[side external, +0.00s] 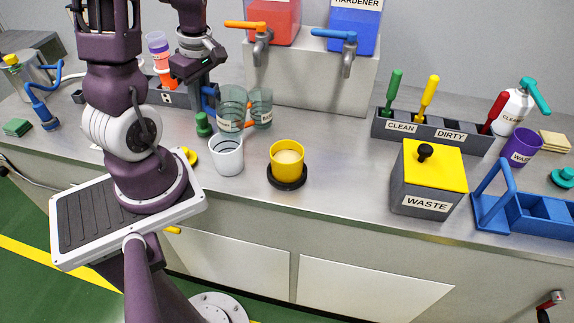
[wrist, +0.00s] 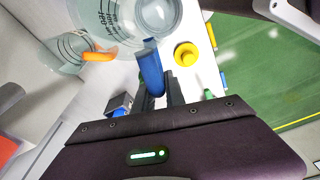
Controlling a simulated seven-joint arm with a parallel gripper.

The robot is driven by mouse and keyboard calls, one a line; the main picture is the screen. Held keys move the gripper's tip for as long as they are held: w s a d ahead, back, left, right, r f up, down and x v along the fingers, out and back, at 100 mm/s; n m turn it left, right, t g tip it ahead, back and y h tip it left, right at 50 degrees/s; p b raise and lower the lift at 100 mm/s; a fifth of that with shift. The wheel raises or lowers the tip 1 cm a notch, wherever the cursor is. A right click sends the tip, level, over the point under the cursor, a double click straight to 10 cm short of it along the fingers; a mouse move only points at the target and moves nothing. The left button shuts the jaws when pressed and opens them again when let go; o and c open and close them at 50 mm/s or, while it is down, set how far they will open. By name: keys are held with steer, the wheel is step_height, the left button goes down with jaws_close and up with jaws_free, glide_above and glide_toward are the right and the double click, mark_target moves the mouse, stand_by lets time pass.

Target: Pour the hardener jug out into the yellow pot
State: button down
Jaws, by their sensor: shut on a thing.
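The hardener jug is a clear greenish measuring jug (side external: 232,104) with a blue handle (wrist: 151,72). My gripper (side external: 207,90) is shut on that handle, and the jug looks about upright. I cannot tell whether its base touches the bench. In the wrist view the jug (wrist: 108,18) fills the top, with part of its printed scale showing. The yellow pot (side external: 287,153) stands upright on a black round base (side external: 287,182), to the right of and nearer than the jug. A pale cream content shows inside it. The pot is out of the wrist view.
A second clear jug (side external: 262,105) with an orange handle (wrist: 100,56) stands close beside the held jug. Dispensers with taps (side external: 348,55) are behind. The grey waste bin (side external: 420,190) is right; bench between is clear.

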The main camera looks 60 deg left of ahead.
step_height(320, 180, up, 6)
steer(key=w+d+f+m+t, duration=0.1)
steer(key=w+d+f+m, duration=0.1)
steer(key=w+d+m, duration=0.45)
steer(key=w+d+f+m+t, duration=0.1)
steer(key=w+d+f+m, duration=0.1)
steer(key=w+d+m, duration=0.4)
steer(key=w+d+f+m+h, duration=0.1)
steer(key=w+d+f+m, duration=0.1)
steer(key=w+d+m, duration=0.4)
steer(key=d+m, duration=0.5)
steer(key=d, duration=0.3)
steer(key=shift+f+t, duration=0.35)
steer(key=shift+t, duration=0.05)
